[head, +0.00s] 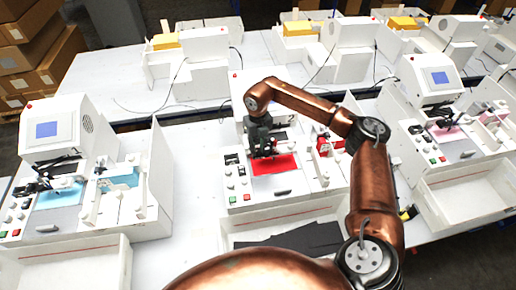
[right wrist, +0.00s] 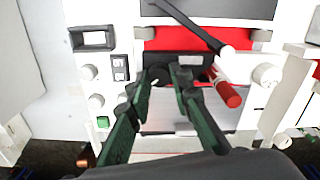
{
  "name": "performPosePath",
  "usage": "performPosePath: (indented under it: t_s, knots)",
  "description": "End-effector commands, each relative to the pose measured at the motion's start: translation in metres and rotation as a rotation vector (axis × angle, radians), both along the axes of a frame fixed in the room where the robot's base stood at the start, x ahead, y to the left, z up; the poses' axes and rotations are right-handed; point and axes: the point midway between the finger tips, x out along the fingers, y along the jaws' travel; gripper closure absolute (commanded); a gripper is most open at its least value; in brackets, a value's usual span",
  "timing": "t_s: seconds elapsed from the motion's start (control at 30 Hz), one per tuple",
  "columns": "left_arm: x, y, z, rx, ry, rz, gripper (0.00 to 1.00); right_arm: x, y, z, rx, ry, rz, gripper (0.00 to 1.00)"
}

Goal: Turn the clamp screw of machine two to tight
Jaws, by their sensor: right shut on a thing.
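Machine two (head: 281,198) is the middle front plotter, with a red sheet (head: 285,164) on its bed; the red sheet also shows in the right wrist view (right wrist: 190,39). My right gripper (head: 262,151) reaches down over the pen carriage. In the right wrist view, its two green-black fingers (right wrist: 166,76) close around a small dark knob (right wrist: 159,75), which looks like the clamp screw. The fingers hide most of it, and I cannot read its turn. A red pen (right wrist: 229,94) lies just right of the fingers. My left gripper is not in view.
A dark bar (right wrist: 192,23) with a pale end crosses above the fingertips. White knobs stand on both sides, and a green button (right wrist: 103,122) is at lower left. Similar plotters stand left (head: 57,128) and right (head: 432,77). An open tray with dark sheets (head: 300,238) is in front.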

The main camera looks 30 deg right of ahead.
Motion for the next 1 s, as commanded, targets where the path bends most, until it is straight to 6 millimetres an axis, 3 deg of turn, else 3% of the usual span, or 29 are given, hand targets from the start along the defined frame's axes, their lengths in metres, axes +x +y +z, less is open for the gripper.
performPosePath:
  t_s: [0.33,0.37,0.6,1.0]
  knots:
    - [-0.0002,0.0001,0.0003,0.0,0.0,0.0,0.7,0.0025,-0.0008,0.0034,0.001,-0.008,-0.006,1.0]
    - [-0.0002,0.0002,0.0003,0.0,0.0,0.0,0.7,0.0025,-0.0008,0.0035,0.001,-0.008,-0.006,0.8]
    - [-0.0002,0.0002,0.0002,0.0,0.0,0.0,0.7,0.0014,-0.0003,0.0018,0.0,-0.004,-0.004,0.63]
    - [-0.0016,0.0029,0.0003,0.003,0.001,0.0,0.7,0.0014,0.0,0.0095,0.0,-0.004,-0.002,0.63]
